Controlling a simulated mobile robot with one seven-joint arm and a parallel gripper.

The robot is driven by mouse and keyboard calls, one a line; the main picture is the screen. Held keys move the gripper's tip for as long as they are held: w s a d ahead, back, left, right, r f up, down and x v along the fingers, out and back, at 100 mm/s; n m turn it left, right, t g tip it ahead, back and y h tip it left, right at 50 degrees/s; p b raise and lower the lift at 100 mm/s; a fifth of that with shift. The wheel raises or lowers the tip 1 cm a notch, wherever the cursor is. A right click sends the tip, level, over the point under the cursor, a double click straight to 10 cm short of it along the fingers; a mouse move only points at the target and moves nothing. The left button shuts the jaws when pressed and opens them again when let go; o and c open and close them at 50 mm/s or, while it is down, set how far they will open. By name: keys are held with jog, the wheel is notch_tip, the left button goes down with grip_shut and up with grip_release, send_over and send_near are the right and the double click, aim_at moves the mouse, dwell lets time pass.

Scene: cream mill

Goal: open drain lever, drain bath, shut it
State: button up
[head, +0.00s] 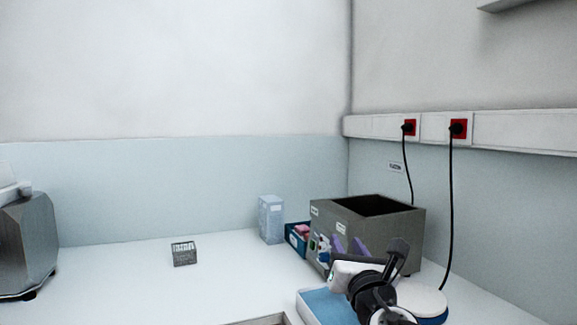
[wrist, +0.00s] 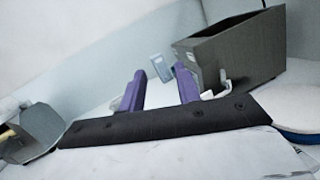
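The bath appears to be the grey open-topped box (head: 416,238) at the right of the counter in the head view. It also shows at upper right in the wrist view (wrist: 240,50); its inside is dark and I cannot see any liquid. A small white fitting (wrist: 225,78) at the bath's lower front may be the drain lever; its position is unclear. My gripper (head: 349,244) is in front of the bath in the head view. In the wrist view my gripper (wrist: 159,73) has two purple fingers apart, with nothing held between them. The bath lies right of the fingers.
A pale blue box (head: 271,218) and a dark blue bin (head: 296,240) stand left of the bath. A small grey box (head: 184,253) sits farther left, near a dark machine (head: 25,245). A round white-topped object (head: 425,298) is at right. A black cable (head: 449,210) hangs behind it.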

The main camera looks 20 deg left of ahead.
jog(key=s+a+r+y, duration=0.1)
jog(key=s+a+r, duration=0.1)
jog(key=r, duration=0.3)
jog(key=s+a+r+m+y, duration=0.1)
jog(key=s+a+r+y, duration=0.1)
jog(key=r, duration=0.4)
jog(key=s+a+r+m+t+y+p, duration=0.1)
jog(key=s+a+r+y, duration=0.1)
jog(key=s+a+r, duration=0.2)
jog(key=shift+s+a+r, duration=0.15)
jog(key=shift+a+r, duration=0.5)
jog(key=shift+a, duration=0.2)
